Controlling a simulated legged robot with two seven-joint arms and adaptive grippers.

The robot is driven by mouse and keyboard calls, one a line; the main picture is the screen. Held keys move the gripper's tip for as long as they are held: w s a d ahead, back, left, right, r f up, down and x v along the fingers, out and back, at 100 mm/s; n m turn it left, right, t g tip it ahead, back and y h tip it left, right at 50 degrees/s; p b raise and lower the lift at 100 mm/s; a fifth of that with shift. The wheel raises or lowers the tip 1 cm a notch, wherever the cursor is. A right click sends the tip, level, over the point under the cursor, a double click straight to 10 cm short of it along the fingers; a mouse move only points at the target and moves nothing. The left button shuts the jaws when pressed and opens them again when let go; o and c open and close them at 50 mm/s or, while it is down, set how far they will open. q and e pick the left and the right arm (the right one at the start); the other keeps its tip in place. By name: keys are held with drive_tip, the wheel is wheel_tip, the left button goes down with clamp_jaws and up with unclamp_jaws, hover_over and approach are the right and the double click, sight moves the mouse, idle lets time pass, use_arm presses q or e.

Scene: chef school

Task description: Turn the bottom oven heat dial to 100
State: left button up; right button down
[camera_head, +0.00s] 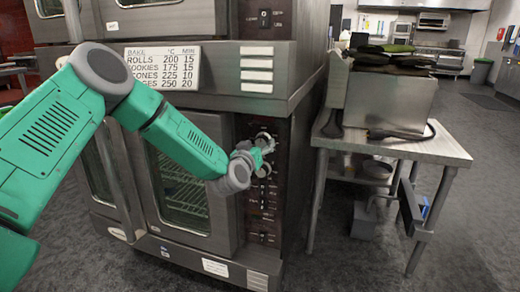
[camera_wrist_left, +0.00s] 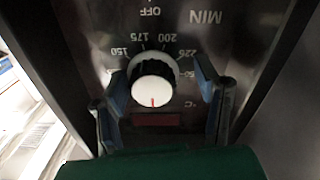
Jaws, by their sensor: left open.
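The oven's dark control panel (camera_head: 270,215) runs down the right side of the lower oven (camera_head: 226,235). In the left wrist view the heat dial (camera_wrist_left: 153,83) is a black knob with a white face and a red line pointing down in the picture. The numbers 150, 175, 200 and 225 ring it upside down. My left gripper (camera_wrist_left: 163,100) is open, with one blue-grey finger on each side of the dial. Gaps show between fingers and knob. In the head view my left gripper (camera_head: 264,150) is at the upper panel and partly hides the knobs. My right gripper is out of view.
A metal table (camera_head: 440,150) with a steel bin (camera_head: 390,98) stands right of the oven. A bake chart (camera_head: 162,67) is above the oven door. My left arm crosses in front of the glass door (camera_head: 180,190). Floor is open at the far right.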

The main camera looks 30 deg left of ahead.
use_arm(q)
drive_tip(key=shift+w+d+r, duration=0.15)
drive_tip(key=shift+d+r, duration=0.05)
drive_tip(key=shift+d, duration=0.35)
drive_tip(key=shift+c, duration=0.8)
drive_tip(key=shift+r, duration=0.1)
drive_tip(key=c, duration=1)
drive_tip(key=shift+a, duration=0.3)
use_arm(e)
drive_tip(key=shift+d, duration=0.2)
